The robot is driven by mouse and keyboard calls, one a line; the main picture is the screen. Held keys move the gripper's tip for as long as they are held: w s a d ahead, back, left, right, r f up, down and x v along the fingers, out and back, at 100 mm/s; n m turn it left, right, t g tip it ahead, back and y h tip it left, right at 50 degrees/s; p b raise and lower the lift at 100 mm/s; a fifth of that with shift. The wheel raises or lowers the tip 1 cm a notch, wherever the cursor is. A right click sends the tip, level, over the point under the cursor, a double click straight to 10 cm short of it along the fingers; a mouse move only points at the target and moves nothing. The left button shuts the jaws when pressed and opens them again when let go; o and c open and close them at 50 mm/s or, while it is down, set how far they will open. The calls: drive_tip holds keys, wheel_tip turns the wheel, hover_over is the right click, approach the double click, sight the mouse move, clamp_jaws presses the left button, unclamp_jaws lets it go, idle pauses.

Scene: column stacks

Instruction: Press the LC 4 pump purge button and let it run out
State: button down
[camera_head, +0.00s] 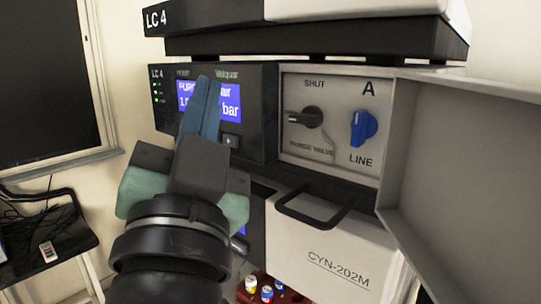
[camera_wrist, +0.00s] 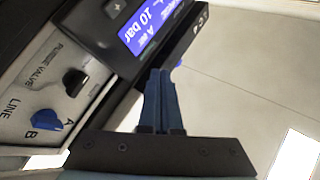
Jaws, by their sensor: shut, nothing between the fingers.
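The LC 4 pump (camera_head: 265,110) has a dark front panel with a lit blue screen (camera_head: 233,105), partly hidden by my gripper. The screen's visible text includes "PUR" and "bar"; in the wrist view the screen (camera_wrist: 146,30) shows "10 bar". My gripper (camera_head: 204,80) is shut and empty, its blue fingers pointing at the panel in front of the screen. I cannot tell whether the fingertips touch it. A grey plus button (camera_head: 230,141) shows right of the fingers. The purge button is not identifiable and may be behind the fingers. In the wrist view my gripper (camera_wrist: 160,72) is also shut.
Right of the panel are a black purge valve knob (camera_head: 305,117) and a blue line knob (camera_head: 364,127). An open grey door (camera_head: 465,185) stands out at the right. A black handle (camera_head: 315,208) protrudes below. Small bottles (camera_head: 267,293) stand lower down. A dark monitor (camera_head: 40,85) is left.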

drive_tip(key=s+d+r+n+t+h+b, duration=0.1)
drive_tip(key=s+d+r+n+t, duration=0.2)
drive_tip(key=s+d, duration=0.4)
drive_tip(key=shift+r+n+h, duration=0.3)
drive_tip(key=shift+r+n, duration=0.5)
drive_tip(key=shift+n, duration=0.2)
drive_tip(key=shift+w, duration=0.1)
idle(0.6)
